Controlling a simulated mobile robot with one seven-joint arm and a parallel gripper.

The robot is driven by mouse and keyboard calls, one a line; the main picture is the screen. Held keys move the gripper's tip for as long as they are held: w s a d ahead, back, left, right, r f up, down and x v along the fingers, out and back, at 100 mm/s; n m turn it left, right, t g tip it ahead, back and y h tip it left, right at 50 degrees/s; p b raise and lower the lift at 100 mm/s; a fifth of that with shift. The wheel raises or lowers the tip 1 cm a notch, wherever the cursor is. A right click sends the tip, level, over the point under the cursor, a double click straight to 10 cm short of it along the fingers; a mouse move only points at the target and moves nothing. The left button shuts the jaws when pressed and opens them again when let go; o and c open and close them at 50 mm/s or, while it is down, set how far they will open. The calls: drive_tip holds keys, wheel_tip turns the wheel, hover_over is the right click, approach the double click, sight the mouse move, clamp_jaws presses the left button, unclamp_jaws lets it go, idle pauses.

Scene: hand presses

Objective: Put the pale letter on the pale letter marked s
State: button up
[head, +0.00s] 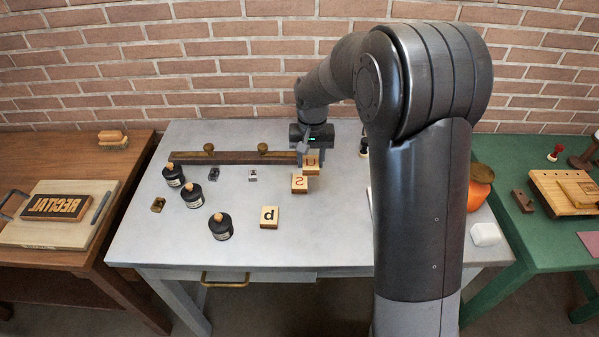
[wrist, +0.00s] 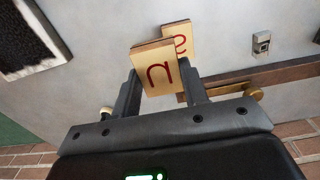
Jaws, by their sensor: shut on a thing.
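My gripper (head: 309,158) is shut on a pale wooden letter block (head: 312,163), which shows a dark red letter like a u or n in the wrist view (wrist: 157,71). The pale letter block marked s (head: 299,184) lies on the grey table just in front of the held block in the head view. In the wrist view the s block (wrist: 181,34) is partly hidden behind the held block. How high the held block is above the table is hard to tell.
The grey table (head: 300,250) holds several black ink bottles (head: 221,226) at left and small metal pieces (head: 214,174). A long bar (head: 230,158) with brass knobs lies behind the blocks. A white block (head: 486,234) is at right. The table's front middle is clear.

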sight(300, 180)
drive_tip(key=a+f, duration=0.1)
drive_tip(key=w+a, duration=0.1)
drive_tip(key=a, duration=0.1)
drive_tip(key=shift+f, duration=2.45)
drive_tip(key=o, duration=1)
drive_tip(key=shift+f, duration=0.1)
drive_tip(key=shift+c, duration=0.2)
